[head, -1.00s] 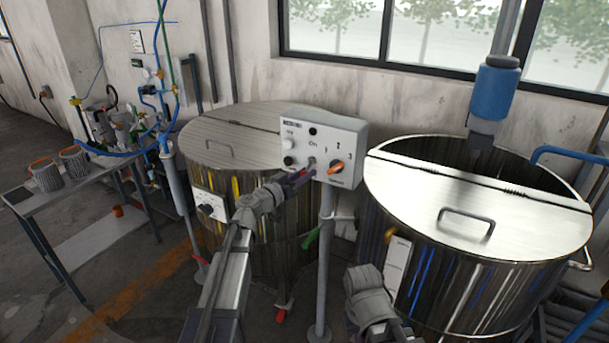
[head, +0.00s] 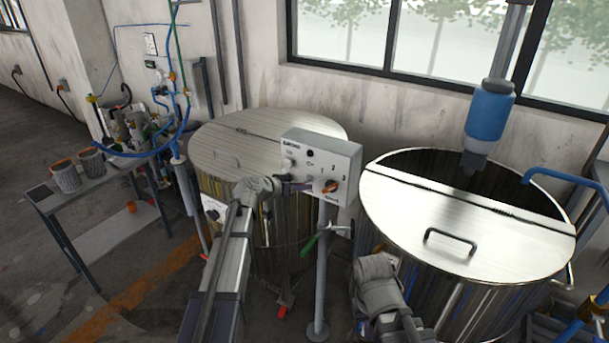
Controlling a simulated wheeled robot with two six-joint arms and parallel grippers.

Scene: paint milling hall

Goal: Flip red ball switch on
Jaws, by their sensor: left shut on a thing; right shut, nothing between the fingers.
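The grey control box (head: 338,160) stands on a post between two steel tanks. Its face has an orange-red rotary knob (head: 330,186) at the lower right, a dark round button (head: 310,153) at the top and numbers beside the knob. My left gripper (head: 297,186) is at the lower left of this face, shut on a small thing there. The fingers cover that spot, so the red ball switch and its position cannot be made out. My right gripper (head: 372,268) is low in front of the right tank, shut and empty, its fingertips mostly hidden by its wrist.
The left tank (head: 235,140) stands behind the box. The right tank (head: 470,225) has a half-open lid with a handle and a blue mixer (head: 491,112) above. A table (head: 95,195) with cans is at the left. A green-handled valve (head: 308,246) is below the box.

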